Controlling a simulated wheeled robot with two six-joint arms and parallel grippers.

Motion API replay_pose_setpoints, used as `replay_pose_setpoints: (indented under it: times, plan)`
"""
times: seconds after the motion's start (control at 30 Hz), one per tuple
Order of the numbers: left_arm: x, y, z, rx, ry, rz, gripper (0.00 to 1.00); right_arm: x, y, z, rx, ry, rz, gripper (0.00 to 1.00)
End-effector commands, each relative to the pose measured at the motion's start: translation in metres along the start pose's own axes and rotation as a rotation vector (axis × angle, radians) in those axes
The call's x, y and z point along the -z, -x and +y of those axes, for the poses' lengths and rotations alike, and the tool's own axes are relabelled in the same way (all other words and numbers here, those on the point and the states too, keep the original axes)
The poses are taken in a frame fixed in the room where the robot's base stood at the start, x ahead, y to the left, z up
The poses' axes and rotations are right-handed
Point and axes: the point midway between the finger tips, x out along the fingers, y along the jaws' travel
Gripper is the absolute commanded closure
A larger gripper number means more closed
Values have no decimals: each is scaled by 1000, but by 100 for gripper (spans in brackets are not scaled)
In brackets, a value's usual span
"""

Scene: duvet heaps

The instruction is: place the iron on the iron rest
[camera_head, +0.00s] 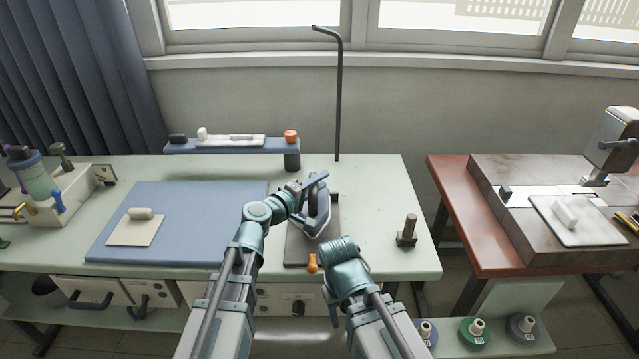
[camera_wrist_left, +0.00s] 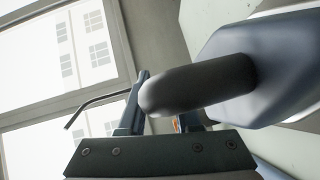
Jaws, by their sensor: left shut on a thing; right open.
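The dark flat plate that looks like the iron rest (camera_head: 298,253) lies on the table under and in front of the iron. I cannot tell whether the iron touches it. My right gripper (camera_head: 342,252) is open and empty near the plate's front right corner; its fingers are mostly hidden.
A blue mat (camera_head: 185,205) with a beige pad covers the table's left part. A small dark stand with a wooden peg (camera_head: 408,232) stands right of the plate. A tall bent pole (camera_head: 339,100) rises behind. An orange bulb-shaped piece (camera_head: 312,263) shows at the plate's front edge.

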Motion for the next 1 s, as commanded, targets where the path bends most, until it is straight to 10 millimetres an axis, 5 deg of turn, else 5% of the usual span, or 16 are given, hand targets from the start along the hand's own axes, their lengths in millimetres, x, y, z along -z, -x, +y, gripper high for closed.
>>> replay_pose_setpoints:
  times: [0.53, 1.0]
  plan:
    - [-5, -4, -35, -1, 2, 1, 100, 2, -36, -4, 0, 0, 0, 50]
    - [-6, -5, -39, -1, 2, 1, 100, 2, -40, -4, 0, 0, 0, 50]
